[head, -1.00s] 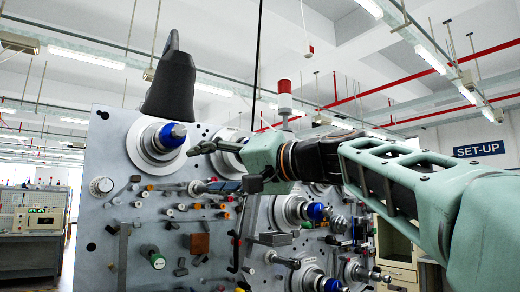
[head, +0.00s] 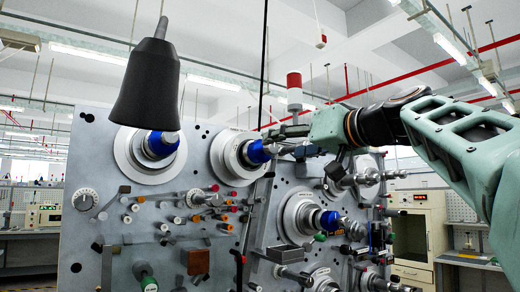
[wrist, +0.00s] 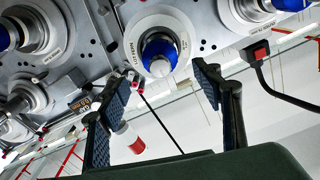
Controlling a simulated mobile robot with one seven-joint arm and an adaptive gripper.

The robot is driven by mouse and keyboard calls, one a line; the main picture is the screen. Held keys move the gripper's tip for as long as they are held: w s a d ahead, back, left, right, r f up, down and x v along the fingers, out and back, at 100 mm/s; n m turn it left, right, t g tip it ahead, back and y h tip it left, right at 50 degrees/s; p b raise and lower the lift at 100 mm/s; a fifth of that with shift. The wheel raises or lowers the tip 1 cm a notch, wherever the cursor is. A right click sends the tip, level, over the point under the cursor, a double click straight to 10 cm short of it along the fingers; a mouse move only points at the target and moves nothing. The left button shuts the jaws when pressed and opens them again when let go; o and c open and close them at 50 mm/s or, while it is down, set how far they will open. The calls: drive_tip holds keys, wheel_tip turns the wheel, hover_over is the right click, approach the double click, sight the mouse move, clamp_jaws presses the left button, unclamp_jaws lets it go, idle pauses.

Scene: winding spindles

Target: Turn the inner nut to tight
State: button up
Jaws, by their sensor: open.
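Several spindles with blue nuts stand out from a grey panel. In the head view, one blue nut (head: 163,144) is at the upper left and a second blue nut (head: 258,152) sits to its right. A third blue nut (head: 330,221) is lower right. My gripper (head: 277,139) is beside the second nut, with its fingertips partly overlapping that spindle. In the wrist view my gripper (wrist: 152,95) is open, its two dark pads wide apart and empty. A blue nut (wrist: 160,56) on a round white flange (wrist: 138,28) shows beyond and between the fingers. Contact is not visible.
A black cone (head: 150,85) hangs in front of the upper left spindle. Small rollers and pegs crowd the panel (head: 85,150). A red-and-white beacon (head: 294,92) stands above it. In the wrist view, a black arm with a red switch (wrist: 258,53) is at right.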

sight(263, 151)
drive_tip(key=p+x, duration=0.4)
drive_tip(key=x, duration=0.4)
drive_tip(key=shift+w+a, duration=0.25)
drive_tip(key=shift+w, duration=0.05)
drive_tip(key=shift+w+a, duration=0.25)
drive_tip(key=shift+w, duration=0.15)
drive_tip(key=c, duration=1.2)
drive_tip(key=shift+o, duration=0.2)
